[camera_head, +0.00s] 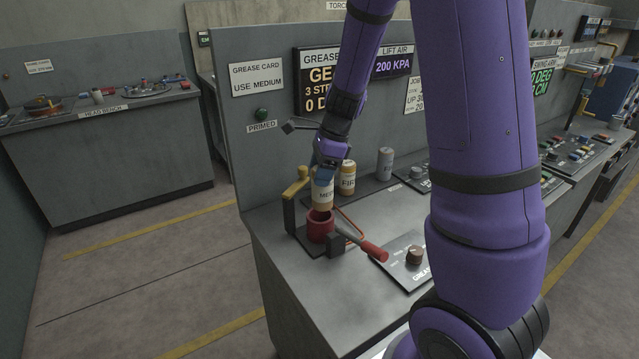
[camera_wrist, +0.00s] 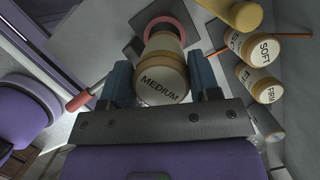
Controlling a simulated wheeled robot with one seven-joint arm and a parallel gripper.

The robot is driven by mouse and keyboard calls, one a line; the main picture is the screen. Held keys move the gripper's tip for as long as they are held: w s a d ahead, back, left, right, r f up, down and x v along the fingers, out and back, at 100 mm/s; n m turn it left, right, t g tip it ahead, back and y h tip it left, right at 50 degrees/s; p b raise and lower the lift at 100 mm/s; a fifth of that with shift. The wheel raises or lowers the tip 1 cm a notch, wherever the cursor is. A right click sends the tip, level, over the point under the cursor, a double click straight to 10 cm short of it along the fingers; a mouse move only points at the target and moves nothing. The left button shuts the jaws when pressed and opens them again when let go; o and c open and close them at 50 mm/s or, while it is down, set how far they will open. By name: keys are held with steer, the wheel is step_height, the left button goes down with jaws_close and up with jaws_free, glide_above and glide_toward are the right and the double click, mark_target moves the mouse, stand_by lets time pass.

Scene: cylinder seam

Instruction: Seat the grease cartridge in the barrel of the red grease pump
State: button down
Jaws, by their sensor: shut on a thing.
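The medium grease cartridge (camera_head: 322,192) is tan and cream, and its lid reads MEDIUM in the wrist view (camera_wrist: 163,80). My gripper (camera_head: 324,174) is shut on it, with a blue finger on each side in the wrist view (camera_wrist: 161,88). The red grease pump (camera_head: 320,228) stands on the bench. The cartridge is over the mouth of its barrel in the head view. The red barrel rim (camera_wrist: 181,22) shows beyond the cartridge in the wrist view. I cannot tell whether the cartridge's lower end is inside the barrel.
A yellow-topped lever (camera_head: 299,183) stands left of the pump, and a red-handled lever (camera_head: 372,248) sticks out to its right. Firm (camera_head: 347,178) and soft (camera_wrist: 264,52) cartridges stand close by. A grey cylinder (camera_head: 385,164) stands behind. A panel with a knob (camera_head: 415,255) lies right.

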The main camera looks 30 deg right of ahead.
mark_target(321, 197)
steer(key=shift+a+f, duration=0.15)
steer(key=shift+f, duration=1.65)
steer(key=c, duration=0.7)
jaws_free()
steer(key=shift+s, duration=0.1)
steer(key=o, duration=0.4)
steer(key=shift+f, duration=0.1)
steer(key=shift+c, duration=0.2)
